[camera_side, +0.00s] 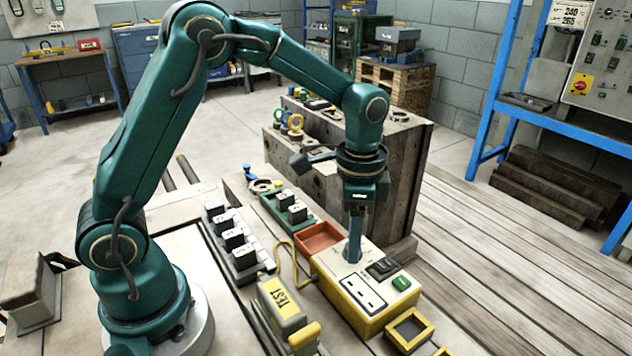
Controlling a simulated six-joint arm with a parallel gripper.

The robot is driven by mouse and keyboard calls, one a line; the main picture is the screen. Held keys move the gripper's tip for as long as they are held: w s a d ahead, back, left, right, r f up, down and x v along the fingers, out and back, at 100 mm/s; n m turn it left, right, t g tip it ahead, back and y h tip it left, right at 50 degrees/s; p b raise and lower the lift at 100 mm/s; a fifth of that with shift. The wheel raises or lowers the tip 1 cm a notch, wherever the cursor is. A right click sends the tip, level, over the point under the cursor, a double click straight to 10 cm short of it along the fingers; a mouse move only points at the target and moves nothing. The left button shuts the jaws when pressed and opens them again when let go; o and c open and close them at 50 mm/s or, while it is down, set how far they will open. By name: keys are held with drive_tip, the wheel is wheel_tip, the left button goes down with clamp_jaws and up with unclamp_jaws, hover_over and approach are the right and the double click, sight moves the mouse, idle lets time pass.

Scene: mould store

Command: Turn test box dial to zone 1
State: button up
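The test box (372,318) is a yellow-sided box with a pale top, standing on the bench at the lower centre right. Its top carries a panel with two dark slots (363,292), a black switch or socket (382,268) and a green button (401,283). My gripper (353,258) points straight down, its fingertips at the far left part of the box top. I cannot make out the dial; the fingers may cover it. The fingers appear as one narrow bar, so their gap does not show. I cannot tell whether they touch the box.
A grey unit marked TEST (283,303) stands left of the box, with a yellow cable behind it. An orange-red tray (318,238), a green tray (268,205) and a grey rack of blocks (246,272) lie beyond. A yellow-rimmed bin (427,336) sits front right. A tall wooden block stands behind.

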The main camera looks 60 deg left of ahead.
drive_tip(key=shift+o, duration=0.5)
drive_tip(key=shift+r, duration=2.55)
